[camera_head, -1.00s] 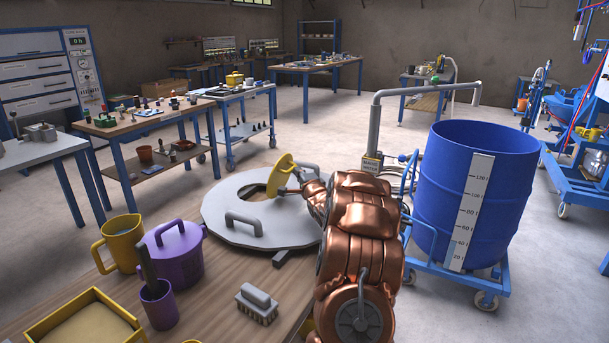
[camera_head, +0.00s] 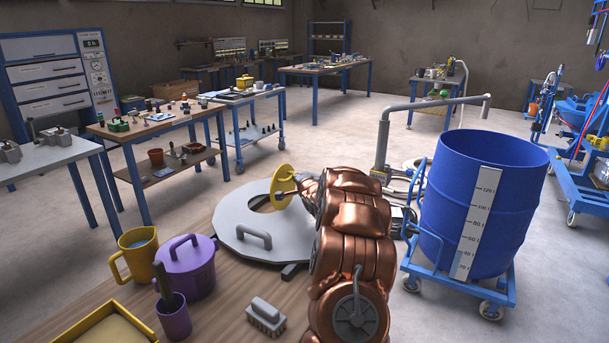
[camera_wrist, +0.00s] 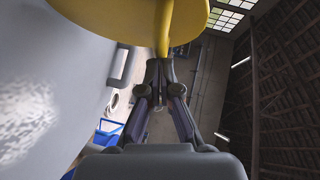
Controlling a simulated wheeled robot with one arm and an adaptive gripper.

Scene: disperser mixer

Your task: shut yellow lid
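The yellow lid (camera_head: 283,187) is a round disc standing steeply tilted over the opening of a round grey cover (camera_head: 240,224) on the wooden table. The opening is partly visible beside it. In the wrist view the lid's yellow underside or face (camera_wrist: 110,15) fills the top, with a narrow yellow ridge (camera_wrist: 163,40) across it. My gripper (camera_wrist: 164,66) has its fingers close together at the end of this ridge and looks shut on it; the contact itself is small. In the head view my copper arm reaches the lid from the right and hides most of the gripper.
A grey handle (camera_head: 248,232) rises from the cover. A yellow jug (camera_head: 137,255), purple lidded pot (camera_head: 188,268), purple cup (camera_head: 174,318) and brush (camera_head: 266,315) stand on the near table. A blue drum (camera_head: 478,210) on a trolley is right of my arm.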

